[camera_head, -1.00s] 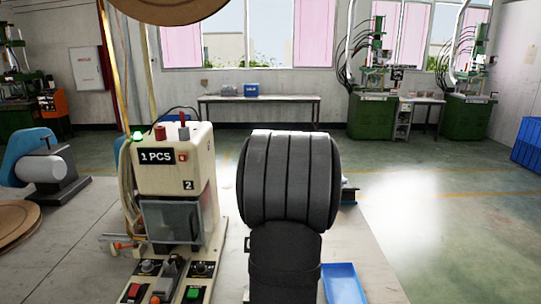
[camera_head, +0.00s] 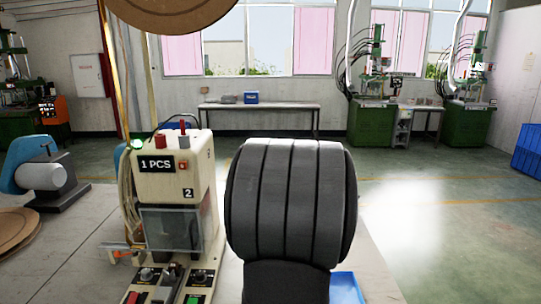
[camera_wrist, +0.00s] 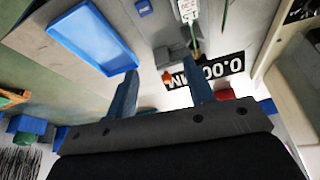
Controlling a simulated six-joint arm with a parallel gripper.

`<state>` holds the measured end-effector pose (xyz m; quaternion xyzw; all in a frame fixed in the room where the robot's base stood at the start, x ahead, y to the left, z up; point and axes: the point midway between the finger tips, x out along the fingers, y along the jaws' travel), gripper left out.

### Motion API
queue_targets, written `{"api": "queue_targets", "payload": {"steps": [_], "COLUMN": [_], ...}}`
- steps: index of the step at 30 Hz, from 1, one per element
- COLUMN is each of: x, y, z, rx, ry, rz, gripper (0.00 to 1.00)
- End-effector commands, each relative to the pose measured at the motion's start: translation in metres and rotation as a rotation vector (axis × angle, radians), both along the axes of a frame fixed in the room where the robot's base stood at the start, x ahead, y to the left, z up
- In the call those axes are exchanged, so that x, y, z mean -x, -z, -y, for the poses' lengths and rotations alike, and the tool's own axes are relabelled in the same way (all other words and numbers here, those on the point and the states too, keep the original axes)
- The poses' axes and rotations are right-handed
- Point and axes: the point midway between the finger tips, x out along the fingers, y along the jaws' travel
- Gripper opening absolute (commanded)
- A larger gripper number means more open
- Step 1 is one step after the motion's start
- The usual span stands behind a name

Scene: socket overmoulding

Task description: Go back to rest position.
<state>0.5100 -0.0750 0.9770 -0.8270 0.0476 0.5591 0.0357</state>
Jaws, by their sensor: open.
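My gripper (camera_wrist: 161,68) shows in the wrist view with its two blue fingers spread apart, open. Nothing is visibly held between them. A small orange part (camera_wrist: 171,77) appears in the gap between the fingers, but I cannot tell how far beyond them it lies. In the head view my dark arm link fills the lower middle, and the gripper itself is hidden behind it or out of frame.
A cream machine marked "1 PCS" (camera_head: 157,164) stands left of my arm. A blue tray (camera_head: 345,289) lies partly hidden at right; a blue tray also shows in the wrist view (camera_wrist: 92,40). A "0.00MM" display (camera_wrist: 225,68) sits beyond the fingers.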

Motion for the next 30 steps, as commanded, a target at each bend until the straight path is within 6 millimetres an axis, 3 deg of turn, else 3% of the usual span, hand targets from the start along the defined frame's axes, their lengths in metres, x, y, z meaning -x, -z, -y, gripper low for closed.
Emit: {"api": "queue_targets", "payload": {"steps": [17, 30], "x": [-0.041, -0.070], "y": [-0.025, -0.051], "z": [-0.066, -0.133], "rx": [0.003, 0.006], "ry": [0.149, 0.294], "rz": [-0.002, 0.001], "gripper": [0.48, 0.48]}}
